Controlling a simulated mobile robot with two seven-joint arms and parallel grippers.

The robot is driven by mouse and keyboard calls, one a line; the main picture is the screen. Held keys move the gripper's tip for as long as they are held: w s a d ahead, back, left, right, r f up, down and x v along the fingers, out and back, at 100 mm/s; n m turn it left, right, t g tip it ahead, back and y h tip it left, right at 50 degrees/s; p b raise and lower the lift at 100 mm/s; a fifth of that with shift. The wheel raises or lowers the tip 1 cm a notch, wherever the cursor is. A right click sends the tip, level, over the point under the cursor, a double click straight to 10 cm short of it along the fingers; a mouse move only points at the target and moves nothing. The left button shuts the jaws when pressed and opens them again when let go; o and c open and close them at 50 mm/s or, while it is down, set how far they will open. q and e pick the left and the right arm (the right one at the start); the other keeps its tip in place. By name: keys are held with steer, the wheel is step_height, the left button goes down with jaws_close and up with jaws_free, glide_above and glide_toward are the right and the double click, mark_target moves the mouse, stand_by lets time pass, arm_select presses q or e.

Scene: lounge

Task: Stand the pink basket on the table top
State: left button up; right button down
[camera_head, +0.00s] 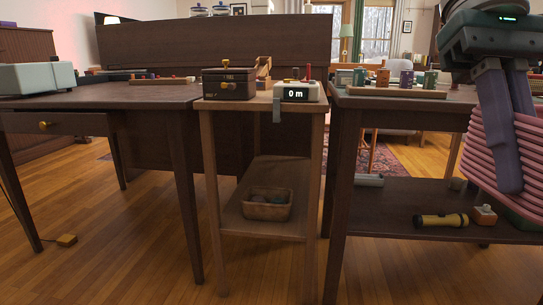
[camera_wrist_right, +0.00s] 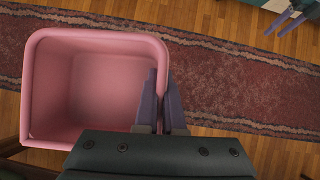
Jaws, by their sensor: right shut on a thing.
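The pink basket (camera_head: 487,165) hangs at the right edge of the head view, in front of the right-hand table (camera_head: 455,98). Part of it is cut off by the frame and covered by my fingers. My right gripper (camera_head: 514,172) points down and is shut on its rim. In the right wrist view the basket (camera_wrist_right: 95,90) is empty, and the right gripper's fingers (camera_wrist_right: 162,112) straddle its right wall. The basket is in the air, apart from the floor.
The right-hand table carries a tray of coloured cans (camera_head: 400,92) and has a lower shelf with a yellow flashlight (camera_head: 441,220). The left table (camera_head: 120,97) has bare front space.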

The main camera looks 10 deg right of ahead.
steer(key=a+n+h, duration=0.1)
steer(key=a+n, duration=0.1)
steer(key=a, duration=0.4)
steer(key=s+r+p, duration=0.3)
steer(key=r+p, duration=3.8)
steer(key=p, duration=0.1)
steer(key=s+r+p, duration=0.2)
steer(key=r+p, duration=4)
steer(key=p, duration=0.1)
steer(key=shift+s, duration=0.4)
